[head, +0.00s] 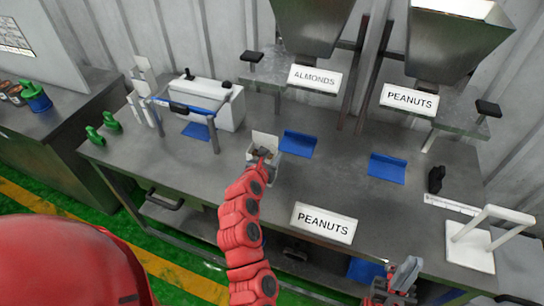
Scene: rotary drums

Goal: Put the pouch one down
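A small pale, open-topped pouch (266,139) with brownish contents is at the middle of the steel table, left of a blue tray. My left gripper (263,155), on the red arm, is right at the pouch and overlaps its near side. Its fingers are mostly hidden, so its grip is unclear. I cannot tell whether the pouch touches the tabletop. My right gripper (402,276) is low at the table's front edge, far from the pouch; its finger gap is unclear.
The steel table (330,190) has bare room around a PEANUTS sign (323,223). Blue trays (298,142) (387,168) lie below ALMONDS and PEANUTS hoppers. A white sealer-like machine (215,100) stands left. A white stand (480,238) is at the right.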

